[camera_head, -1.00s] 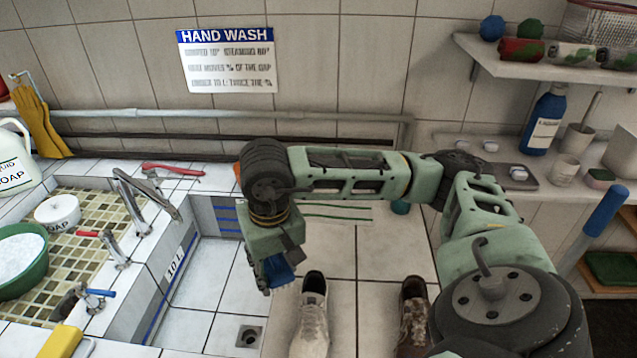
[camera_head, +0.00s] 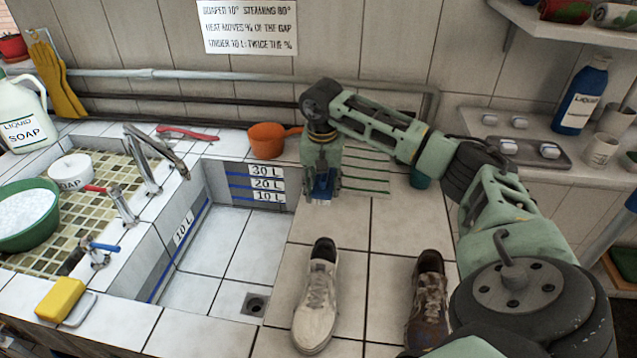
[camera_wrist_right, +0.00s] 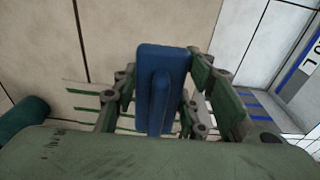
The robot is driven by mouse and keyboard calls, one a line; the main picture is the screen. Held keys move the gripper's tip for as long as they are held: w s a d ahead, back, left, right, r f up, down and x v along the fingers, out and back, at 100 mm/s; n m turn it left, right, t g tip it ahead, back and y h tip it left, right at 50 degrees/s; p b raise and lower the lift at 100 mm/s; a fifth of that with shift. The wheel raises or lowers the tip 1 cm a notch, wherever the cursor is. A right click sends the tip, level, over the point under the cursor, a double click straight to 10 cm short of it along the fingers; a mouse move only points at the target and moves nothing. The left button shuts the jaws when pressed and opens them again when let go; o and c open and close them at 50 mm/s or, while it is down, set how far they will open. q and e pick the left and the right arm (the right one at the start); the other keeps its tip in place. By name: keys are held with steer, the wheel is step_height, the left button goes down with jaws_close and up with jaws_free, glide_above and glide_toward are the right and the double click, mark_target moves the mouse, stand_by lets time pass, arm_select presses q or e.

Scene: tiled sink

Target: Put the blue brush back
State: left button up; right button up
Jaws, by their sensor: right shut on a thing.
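My right gripper (camera_head: 321,192) is shut on the blue brush (camera_wrist_right: 163,85), which sits between the two fingers in the right wrist view. In the head view only a small part of the blue brush (camera_head: 320,184) shows below the fingers. The gripper points down over the tiled ledge to the right of the sink basin, by the green-striped patch (camera_head: 366,172). I cannot tell how far above the tiles the brush is. My left gripper is not in view.
A pale shoe (camera_head: 318,300) and a brown stained shoe (camera_head: 428,295) are in front. The sink basin (camera_head: 210,250) is open on the left.

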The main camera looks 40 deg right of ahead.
mark_target(319, 207)
steer(key=shift+w+d+f+b, duration=0.1)
steer(key=shift+w+f+b, duration=0.1)
steer(key=shift+w+f, duration=0.25)
steer(key=shift+w+d+f+b, duration=0.15)
steer(key=shift+w+f, duration=0.1)
steer(key=shift+w, duration=0.35)
step_height(319, 207, down, 4)
steer(key=b, duration=0.3)
steer(key=shift+a+r, duration=0.1)
steer(key=shift+r, duration=0.05)
steer(key=shift+f, duration=0.2)
steer(key=shift+r, duration=0.1)
steer(key=shift+f, duration=0.25)
steer(key=o, duration=1.1)
